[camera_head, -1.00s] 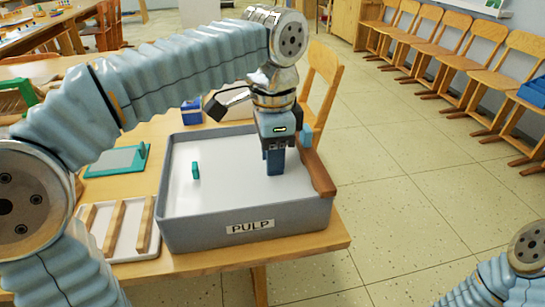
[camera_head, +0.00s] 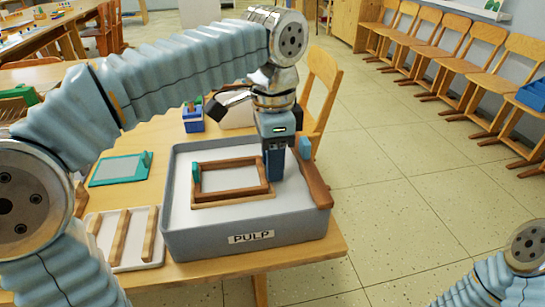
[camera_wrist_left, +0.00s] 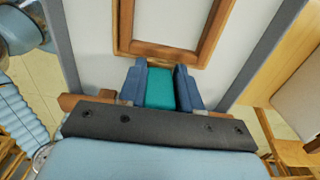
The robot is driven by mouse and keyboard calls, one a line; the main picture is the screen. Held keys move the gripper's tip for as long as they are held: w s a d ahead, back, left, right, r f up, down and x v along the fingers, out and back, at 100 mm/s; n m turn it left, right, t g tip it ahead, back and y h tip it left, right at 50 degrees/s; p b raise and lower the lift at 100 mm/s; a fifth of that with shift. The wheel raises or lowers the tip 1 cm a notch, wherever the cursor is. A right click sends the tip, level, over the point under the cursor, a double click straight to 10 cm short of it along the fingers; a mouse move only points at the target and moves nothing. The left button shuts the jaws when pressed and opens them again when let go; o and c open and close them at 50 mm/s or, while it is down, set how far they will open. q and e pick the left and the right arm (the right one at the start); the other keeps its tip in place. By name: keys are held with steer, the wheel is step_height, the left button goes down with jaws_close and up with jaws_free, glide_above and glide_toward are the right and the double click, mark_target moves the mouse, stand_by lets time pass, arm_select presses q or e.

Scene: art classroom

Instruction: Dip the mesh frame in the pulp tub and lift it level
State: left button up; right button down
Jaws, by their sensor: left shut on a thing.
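The grey tub labelled PULP (camera_head: 180,237) stands on the table and holds smooth white pulp. The brown wooden mesh frame (camera_head: 232,195) shows whole in the tub and looks about level. Its inside is white, like the pulp around it; I cannot tell how far it clears the surface. A teal tab (camera_head: 196,177) stands on its left side. My left gripper (camera_head: 275,172) points down at the frame's right side. In the left wrist view, its blue fingers (camera_wrist_left: 160,88) are shut on a teal grip (camera_wrist_left: 160,90) beside the frame (camera_wrist_left: 170,52). My right gripper is out of view.
A wooden bar (camera_head: 316,186) lies along the tub's right rim. A white tray with wooden slats (camera_head: 135,256) sits front left of the tub, and a teal-edged board (camera_head: 120,170) behind that. A blue container (camera_head: 193,123) stands behind the tub. A chair (camera_head: 322,92) stands behind the table.

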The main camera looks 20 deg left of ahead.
arm_select(q)
steer(key=shift+r+p, duration=1.85)
steer(key=shift+r, duration=0.45)
steer(key=shift+r, duration=2.5)
